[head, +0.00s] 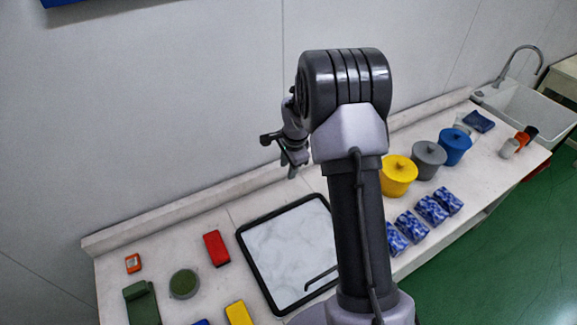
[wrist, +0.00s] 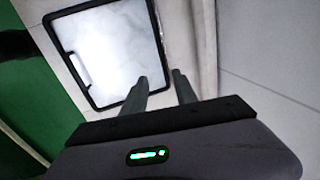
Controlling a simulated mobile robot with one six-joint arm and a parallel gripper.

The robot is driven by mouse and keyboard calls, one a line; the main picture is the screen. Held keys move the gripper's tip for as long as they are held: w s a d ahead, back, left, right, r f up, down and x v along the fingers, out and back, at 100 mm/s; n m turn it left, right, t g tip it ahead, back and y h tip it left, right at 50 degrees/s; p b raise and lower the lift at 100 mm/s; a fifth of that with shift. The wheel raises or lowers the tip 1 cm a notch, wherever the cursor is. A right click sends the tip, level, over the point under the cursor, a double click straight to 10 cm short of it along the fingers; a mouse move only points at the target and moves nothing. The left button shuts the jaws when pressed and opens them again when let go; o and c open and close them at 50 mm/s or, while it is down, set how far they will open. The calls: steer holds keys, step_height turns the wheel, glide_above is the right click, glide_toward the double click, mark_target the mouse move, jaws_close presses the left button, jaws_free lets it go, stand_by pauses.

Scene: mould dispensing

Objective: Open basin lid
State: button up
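Three lidded basins stand right of my arm in the head view: a yellow basin (head: 398,178), a grey basin (head: 428,160) and a blue basin (head: 455,147). Each has its lid on, with a small knob on top. My arm partly hides the yellow one's left side. My gripper (head: 292,165) hangs left of my arm, above the back of the table and well apart from the basins. In the wrist view my gripper (wrist: 160,76) has its two fingers apart with nothing between them. No basin shows in the wrist view.
A black-framed marble board (head: 285,245) lies on the table (head: 170,245); it also shows in the wrist view (wrist: 110,45). Several blue-patterned packs (head: 432,210) stand before the basins. Red (head: 215,248), yellow and green items lie at left. A sink (head: 530,105) is far right. A wall (head: 150,120) stands behind.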

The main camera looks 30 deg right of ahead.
jaws_close()
stand_by(1.3)
jaws_free()
steer(key=v, duration=1.7)
steer(key=shift+r, duration=0.25)
